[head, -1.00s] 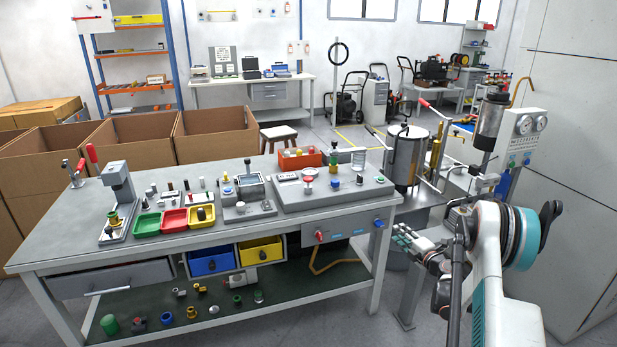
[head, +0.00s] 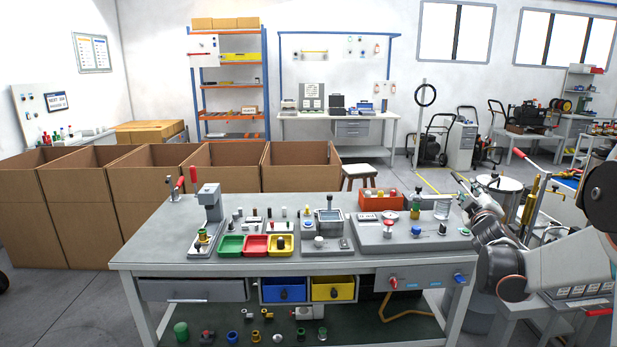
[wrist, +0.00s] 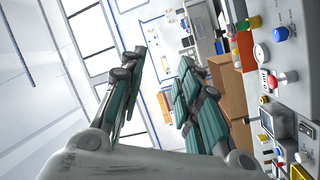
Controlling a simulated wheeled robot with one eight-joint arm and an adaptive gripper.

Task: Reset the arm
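My arm comes in from the right of the head view, and my gripper (head: 462,186) is above the right end of the grey workbench (head: 180,248). In the wrist view my gripper (wrist: 163,58) has its two green-padded fingers spread well apart. Nothing is between them. The gripper appears raised, with the bench controls off to the right in the wrist view. In the head view part of the arm is cut off by the right edge.
The bench carries a grey control panel (head: 400,240), an orange bin (head: 380,200), green, red and yellow trays (head: 256,245) and a small press (head: 209,205). Open cardboard boxes (head: 300,165) stand behind it. A metal tank (head: 497,196) is close behind the arm.

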